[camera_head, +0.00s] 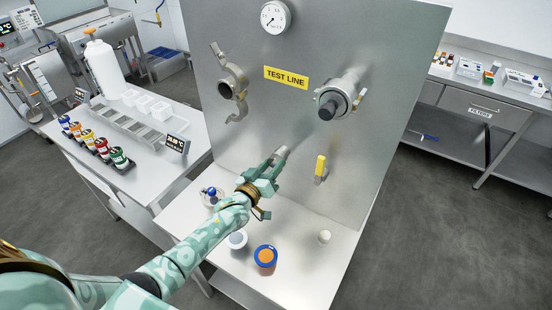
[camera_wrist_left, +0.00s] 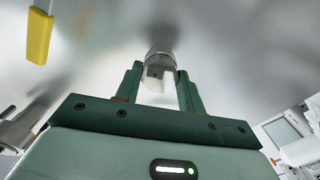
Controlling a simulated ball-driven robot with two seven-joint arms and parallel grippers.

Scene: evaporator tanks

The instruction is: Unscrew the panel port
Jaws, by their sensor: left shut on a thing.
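The panel port (camera_head: 282,151) is a small silver cylindrical fitting that stands out from the lower part of the steel panel (camera_head: 225,130). My left gripper (camera_head: 274,162) reaches up to it from the front and is shut on it. In the left wrist view the port (camera_wrist_left: 160,62) sits between the two green fingers of the gripper (camera_wrist_left: 160,84), and its far end meets the grey panel. The fingers hide part of the port in the head view. My right gripper is not in view.
A yellow-handled valve (camera_head: 320,168) is right of the port. Above are a clamp fitting (camera_head: 232,82) and a larger port with a dark end (camera_head: 335,100).

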